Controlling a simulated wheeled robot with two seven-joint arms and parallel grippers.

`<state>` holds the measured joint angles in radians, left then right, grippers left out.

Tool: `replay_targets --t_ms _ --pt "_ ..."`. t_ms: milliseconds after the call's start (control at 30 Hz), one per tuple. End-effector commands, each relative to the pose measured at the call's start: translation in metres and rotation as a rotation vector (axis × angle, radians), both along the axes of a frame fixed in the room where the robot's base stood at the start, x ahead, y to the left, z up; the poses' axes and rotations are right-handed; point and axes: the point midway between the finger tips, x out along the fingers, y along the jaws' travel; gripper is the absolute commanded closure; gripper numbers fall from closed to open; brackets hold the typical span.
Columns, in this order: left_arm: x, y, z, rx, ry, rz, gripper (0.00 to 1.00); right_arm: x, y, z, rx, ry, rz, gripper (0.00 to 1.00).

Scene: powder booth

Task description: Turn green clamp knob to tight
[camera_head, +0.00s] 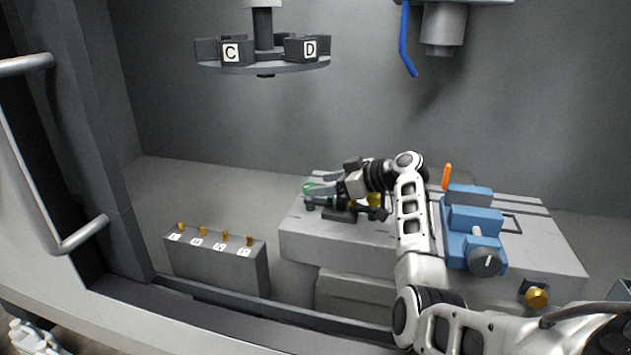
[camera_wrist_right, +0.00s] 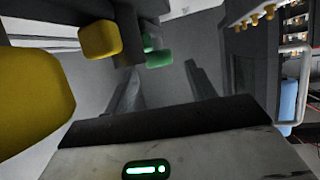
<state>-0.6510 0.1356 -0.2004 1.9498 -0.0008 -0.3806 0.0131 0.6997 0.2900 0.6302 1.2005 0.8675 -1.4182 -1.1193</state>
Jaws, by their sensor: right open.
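The green clamp knob (camera_head: 309,187) is at the left end of the grey block in the head view, partly hidden by my right gripper. In the right wrist view the green knob (camera_wrist_right: 158,58) is ahead, between the lines of the two fingers and a little above them. My right gripper (camera_head: 315,196) is open with its fingertips close to the green knob. The wrist view shows its two fingers (camera_wrist_right: 163,82) apart with nothing between them; I cannot tell whether they touch the knob.
A yellow knob (camera_head: 375,200) is beside my right wrist; yellow shapes (camera_wrist_right: 100,40) fill the wrist view's left. A blue vise (camera_head: 473,225) with a dark dial is on the grey block (camera_head: 330,245). A small box (camera_head: 220,265) with brass pegs stands left. A carousel (camera_head: 262,66) hangs above.

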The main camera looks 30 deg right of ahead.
Motion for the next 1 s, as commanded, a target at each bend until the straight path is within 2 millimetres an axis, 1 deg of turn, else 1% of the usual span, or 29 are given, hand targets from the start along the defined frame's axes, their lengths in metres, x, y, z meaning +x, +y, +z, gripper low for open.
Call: replay_targets --t_ms 33,100,200,333,567,600,667,700,733,767,1000 --pt "0.000 0.000 0.002 0.001 0.000 0.001 0.58 0.007 0.005 -0.001 0.003 0.001 0.002 0.44" --pt "0.000 0.001 0.003 0.001 0.000 0.002 0.58 0.014 0.008 -0.005 0.003 0.000 0.001 0.44" --pt "0.000 0.001 0.004 0.002 -0.001 0.001 0.58 0.022 0.013 -0.010 0.002 0.000 0.001 0.44" --pt "0.000 0.001 0.004 0.002 -0.003 0.002 0.58 0.026 0.015 -0.012 0.000 0.000 0.000 0.44" --pt "0.000 0.002 0.003 0.003 -0.001 0.003 0.58 0.027 0.015 -0.013 -0.001 -0.001 -0.001 0.44" --pt "0.000 0.002 0.002 0.003 -0.001 0.003 0.58 0.027 0.015 -0.013 -0.001 0.000 0.000 0.47" --pt "0.000 0.002 0.002 0.003 -0.001 0.003 0.58 0.026 0.015 -0.013 0.000 0.000 0.000 0.64" --pt "0.000 0.002 0.002 0.002 0.000 0.003 0.58 0.026 0.015 -0.013 0.000 0.000 0.000 0.75" --pt "0.000 0.002 0.002 0.002 0.000 0.003 0.58 0.026 0.015 -0.013 0.000 0.000 0.000 0.83" --pt "0.000 0.002 0.002 0.002 0.000 0.003 0.58 0.026 0.015 -0.013 0.000 0.000 0.000 0.89" --pt "0.000 0.002 0.002 0.002 0.001 0.005 0.58 0.026 0.015 -0.013 -0.001 0.001 -0.009 0.89"
